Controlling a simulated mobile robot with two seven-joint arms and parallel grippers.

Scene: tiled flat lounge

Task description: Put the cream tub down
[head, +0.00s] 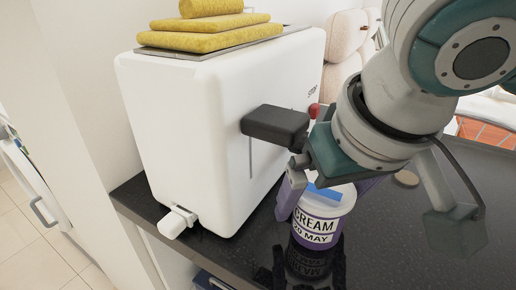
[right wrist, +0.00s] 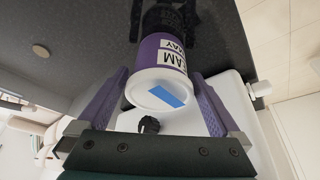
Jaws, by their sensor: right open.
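The cream tub (head: 316,217) is a purple and white cup labelled "CREAM 20 MAY" with a blue patch on its white lid. It stands upright on the black glossy countertop (head: 420,240), with its reflection below it. My right gripper (head: 322,192) is open with one purple finger on each side of the tub's upper part. The right wrist view shows the tub (right wrist: 160,75) between the spread fingers, with a gap on at least the right side. Part of the tub's upper rim is hidden by my gripper in the head view. My left gripper is not in view.
A large white toaster-like appliance (head: 200,120) with a dark lever (head: 275,124) stands close left of the tub. Yellow slabs (head: 205,30) lie on top of it. A small tan disc (head: 405,178) lies behind right. The counter at the front right is clear.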

